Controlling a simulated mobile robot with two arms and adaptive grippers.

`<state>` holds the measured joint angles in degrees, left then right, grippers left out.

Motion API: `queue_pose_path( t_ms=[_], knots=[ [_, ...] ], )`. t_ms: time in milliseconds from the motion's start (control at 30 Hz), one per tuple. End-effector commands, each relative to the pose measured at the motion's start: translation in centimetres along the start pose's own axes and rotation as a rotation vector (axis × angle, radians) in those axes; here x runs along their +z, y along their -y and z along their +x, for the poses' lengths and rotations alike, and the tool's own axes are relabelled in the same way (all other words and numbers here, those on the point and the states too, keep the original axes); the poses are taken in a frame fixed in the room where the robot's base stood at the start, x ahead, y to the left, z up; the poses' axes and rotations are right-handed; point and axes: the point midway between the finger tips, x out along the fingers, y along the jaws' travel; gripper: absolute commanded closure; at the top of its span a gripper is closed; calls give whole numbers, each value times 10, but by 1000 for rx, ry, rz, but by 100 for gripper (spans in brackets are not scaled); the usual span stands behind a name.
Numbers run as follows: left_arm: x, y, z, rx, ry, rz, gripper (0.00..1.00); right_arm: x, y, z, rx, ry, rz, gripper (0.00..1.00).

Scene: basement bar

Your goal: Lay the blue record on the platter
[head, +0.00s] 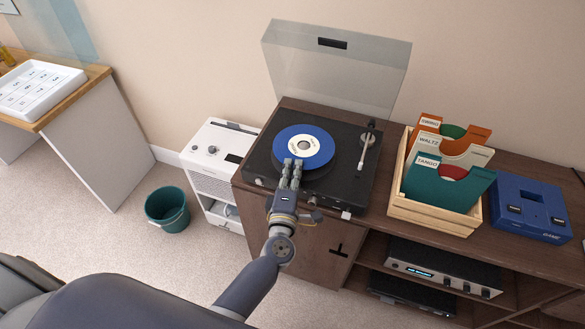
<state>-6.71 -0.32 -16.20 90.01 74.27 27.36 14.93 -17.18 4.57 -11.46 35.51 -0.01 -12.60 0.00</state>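The blue record (318,136) with a white label lies flat over the turntable (345,185), covering most of the dark platter (322,172). A strip of the platter shows below the record's near right rim. I cannot tell whether the record rests on it or is a little above. My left gripper (293,164) reaches in from the front, its two fingertips close together over the record's near rim. Whether they pinch the rim is not clear. The tonearm (366,148) stands to the right, clear of the record. My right gripper is not in view.
The clear turntable lid (335,68) stands open behind. A wooden crate (432,213) of record sleeves and a blue case (530,208) stand to the right on the cabinet. A white appliance (215,165) and teal bucket (167,209) stand left on the floor.

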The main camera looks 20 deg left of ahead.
Motion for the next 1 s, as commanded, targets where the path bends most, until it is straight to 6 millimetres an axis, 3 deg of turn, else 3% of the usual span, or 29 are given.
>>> queue_pose_path(
  t_ms=[100, 233, 667, 767, 1000],
  knots=[
    [0, 0, 0, 0, 0, 0, 100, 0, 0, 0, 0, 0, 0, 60],
    [0, 0, 0, 0, 0, 0, 72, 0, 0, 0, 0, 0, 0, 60],
    [0, 1, -5, -2, 0, 1, 72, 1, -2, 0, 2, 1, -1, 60],
    [0, 2, -18, -3, 0, 0, 72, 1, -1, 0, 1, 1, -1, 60],
    [0, 2, -70, -5, 0, 1, 72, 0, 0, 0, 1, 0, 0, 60]
  ],
)
